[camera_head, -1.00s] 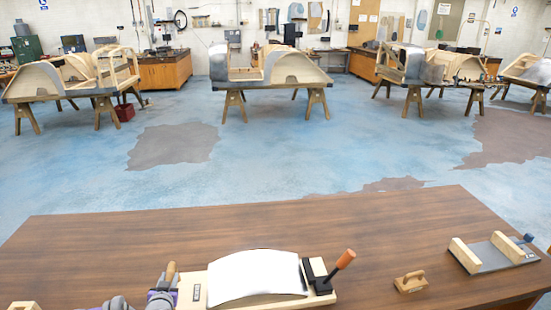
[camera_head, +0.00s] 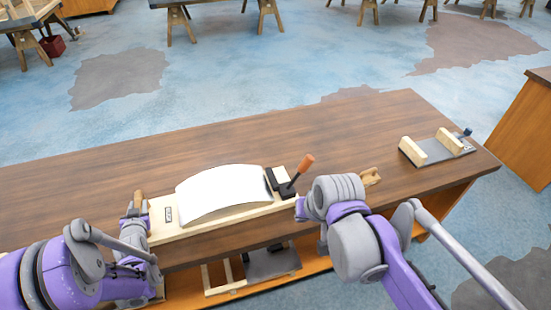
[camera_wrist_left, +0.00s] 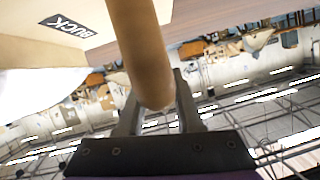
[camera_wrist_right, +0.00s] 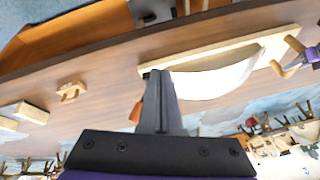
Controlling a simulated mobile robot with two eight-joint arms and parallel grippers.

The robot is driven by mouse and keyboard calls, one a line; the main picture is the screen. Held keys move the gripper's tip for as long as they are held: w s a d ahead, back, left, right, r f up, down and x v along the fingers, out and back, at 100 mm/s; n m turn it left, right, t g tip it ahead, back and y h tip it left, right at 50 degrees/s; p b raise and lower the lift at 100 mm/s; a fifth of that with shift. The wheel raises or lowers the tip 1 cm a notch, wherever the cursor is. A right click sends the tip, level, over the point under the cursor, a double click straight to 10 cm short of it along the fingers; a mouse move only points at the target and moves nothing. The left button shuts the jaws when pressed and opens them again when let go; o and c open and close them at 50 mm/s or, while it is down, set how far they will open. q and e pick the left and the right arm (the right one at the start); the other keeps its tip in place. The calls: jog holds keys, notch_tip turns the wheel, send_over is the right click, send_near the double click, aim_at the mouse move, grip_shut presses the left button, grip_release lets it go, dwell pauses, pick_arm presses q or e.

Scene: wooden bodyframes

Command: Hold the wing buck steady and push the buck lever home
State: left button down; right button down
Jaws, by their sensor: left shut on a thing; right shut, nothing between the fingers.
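The wing buck is a pale wooden board (camera_head: 160,236) on the bench, with a curved white panel (camera_head: 225,195) on top. Its buck lever has an orange grip (camera_head: 303,163), tilted up and right from a black block (camera_head: 281,184) at the board's right end. My left gripper (camera_head: 138,208) is shut on the wooden handle (camera_wrist_left: 140,50) at the board's left end; the "BUCK" label (camera_wrist_left: 68,26) shows beside it. My right gripper (camera_head: 300,209) is shut and empty by the board's right end, near the lever. In the right wrist view its fingers (camera_wrist_right: 160,85) partly hide the orange grip (camera_wrist_right: 138,108).
A small wooden block tool (camera_head: 371,176) lies right of my right gripper. A grey plate with two wooden rails (camera_head: 437,149) sits at the bench's right end. A wooden frame and grey panel (camera_head: 270,263) lie below the front edge. The bench behind the buck is clear.

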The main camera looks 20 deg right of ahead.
jog(key=w+d+r+m+g+y, duration=0.2)
jog(key=w+d+m, duration=0.3)
jog(key=w, duration=0.3)
jog(key=w+d+r+m+g+y, duration=0.1)
jog(key=w+d+r+m, duration=0.1)
jog(key=w+d+m, duration=0.5)
jog(key=w+d+f+m+g+y, duration=0.1)
jog(key=w+d+f+m+y, duration=0.25)
jog(key=d, duration=0.35)
jog(key=w+d+f+m+y, duration=0.2)
jog(key=w+d+f, duration=0.15)
jog(key=d, duration=0.45)
jog(key=w+a+f, duration=0.1)
jog(key=a+f, duration=0.4)
jog(key=a, duration=0.5)
jog(key=shift+w+a+f, duration=0.2)
jog(key=shift+w+a, duration=0.05)
jog(key=shift+a, duration=0.05)
jog(key=shift+h, duration=0.25)
